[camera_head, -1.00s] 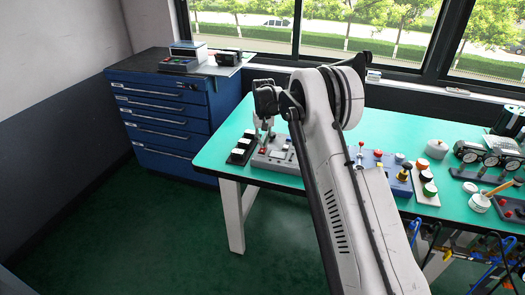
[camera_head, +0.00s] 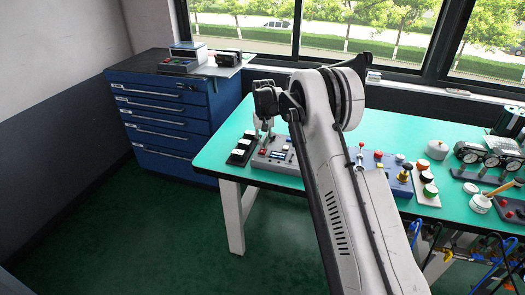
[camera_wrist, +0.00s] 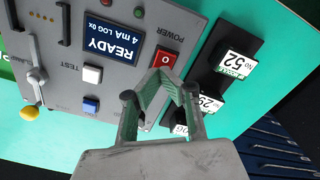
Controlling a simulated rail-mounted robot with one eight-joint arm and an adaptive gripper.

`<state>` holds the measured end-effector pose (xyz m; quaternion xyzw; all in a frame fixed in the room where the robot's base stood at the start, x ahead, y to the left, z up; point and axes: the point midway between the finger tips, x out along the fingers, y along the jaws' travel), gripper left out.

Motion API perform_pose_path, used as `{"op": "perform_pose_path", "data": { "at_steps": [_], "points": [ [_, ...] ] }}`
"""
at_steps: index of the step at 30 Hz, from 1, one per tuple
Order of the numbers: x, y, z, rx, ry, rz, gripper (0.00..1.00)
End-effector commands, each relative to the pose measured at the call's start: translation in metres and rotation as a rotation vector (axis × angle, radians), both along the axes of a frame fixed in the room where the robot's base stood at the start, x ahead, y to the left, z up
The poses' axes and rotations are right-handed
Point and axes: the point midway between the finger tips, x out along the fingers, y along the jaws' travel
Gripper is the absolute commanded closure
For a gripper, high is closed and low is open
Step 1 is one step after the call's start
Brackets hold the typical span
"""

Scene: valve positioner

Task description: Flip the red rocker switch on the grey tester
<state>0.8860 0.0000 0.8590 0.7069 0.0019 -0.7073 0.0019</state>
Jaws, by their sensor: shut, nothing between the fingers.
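The grey tester (camera_wrist: 150,22) fills the upper left of the wrist view, its lettering upside down. Its red rocker switch (camera_wrist: 165,58), marked POWER, sits near the panel's right edge. My gripper (camera_wrist: 160,76) is shut and empty, with its fingertips right at the switch's lower edge; I cannot tell whether they touch it. The tester's blue display (camera_wrist: 111,45) reads READY and 4 mA. In the head view the tester (camera_head: 288,165) is on the green bench, with my gripper (camera_head: 262,138) just above its left end.
Black blocks with white number labels (camera_wrist: 236,66) stand close right of the tester in the wrist view. A blue box with levers and knobs (camera_head: 398,187) stands further right on the bench (camera_head: 217,150).

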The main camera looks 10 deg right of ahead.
Motion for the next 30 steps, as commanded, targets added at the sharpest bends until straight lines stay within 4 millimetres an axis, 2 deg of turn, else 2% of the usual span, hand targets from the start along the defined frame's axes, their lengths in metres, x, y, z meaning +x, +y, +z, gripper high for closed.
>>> {"op": "perform_pose_path", "data": {
  "at_steps": [24,30],
  "points": [
    [0.0,0.0,0.058,0.0,-0.001,0.0,1.0],
    [0.0,0.0,0.063,0.0,0.0,0.0,1.0]
  ]
}}
